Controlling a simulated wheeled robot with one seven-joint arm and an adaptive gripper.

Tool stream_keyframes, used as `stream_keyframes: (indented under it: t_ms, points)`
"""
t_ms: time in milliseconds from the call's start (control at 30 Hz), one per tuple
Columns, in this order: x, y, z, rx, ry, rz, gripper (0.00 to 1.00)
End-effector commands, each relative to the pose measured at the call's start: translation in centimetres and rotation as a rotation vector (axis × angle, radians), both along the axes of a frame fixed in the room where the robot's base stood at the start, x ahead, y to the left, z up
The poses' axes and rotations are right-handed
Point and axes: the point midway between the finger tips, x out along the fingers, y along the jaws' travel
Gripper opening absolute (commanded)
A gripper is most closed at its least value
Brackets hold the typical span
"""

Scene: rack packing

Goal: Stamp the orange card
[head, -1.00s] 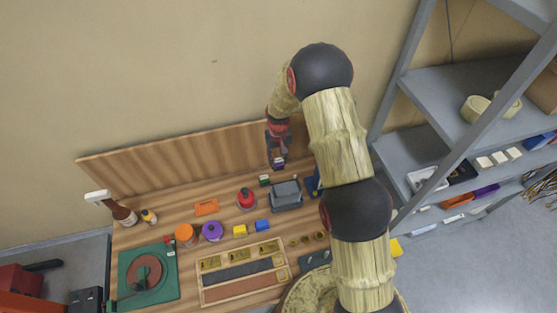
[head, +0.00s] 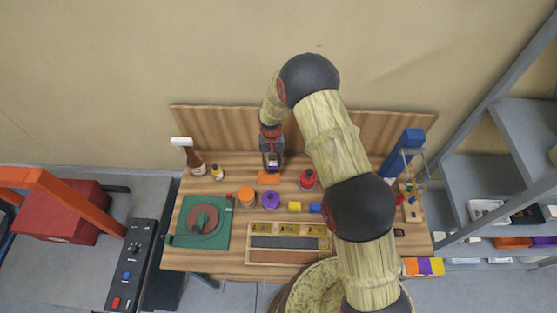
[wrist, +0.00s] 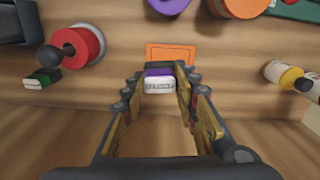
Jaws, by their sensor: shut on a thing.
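The orange card (head: 269,178) lies on the wooden bench behind the purple and orange jars. In the wrist view the card (wrist: 170,52) shows flat with a thin outline on its face, just beyond my fingertips. My gripper (wrist: 158,86) is shut on a small block with a purple band and a pale, marked face, the purple-banded stamp (wrist: 159,85). In the head view my gripper (head: 271,167) hangs just behind the card. The stamp looks apart from the card, but the exact gap is hard to tell.
A red round thing with a black knob (wrist: 77,47) and a green-and-white block (wrist: 42,78) stand left in the wrist view. The purple jar (head: 270,200) and orange jar (head: 246,196) stand in front of the card.

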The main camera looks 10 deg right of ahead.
Motion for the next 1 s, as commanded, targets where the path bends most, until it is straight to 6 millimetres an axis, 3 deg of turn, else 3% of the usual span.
stream_keyframes:
  t_ms: [333,700,1000]
  points:
    - [0.9,0.1,-0.7,0.003,-0.022,-0.138,0.14]
    - [0.8,0.1,-4.3,0.003,-0.022,-0.136,0.14]
    - [0.8,0.1,-6.0,0.003,-0.021,-0.136,0.14]
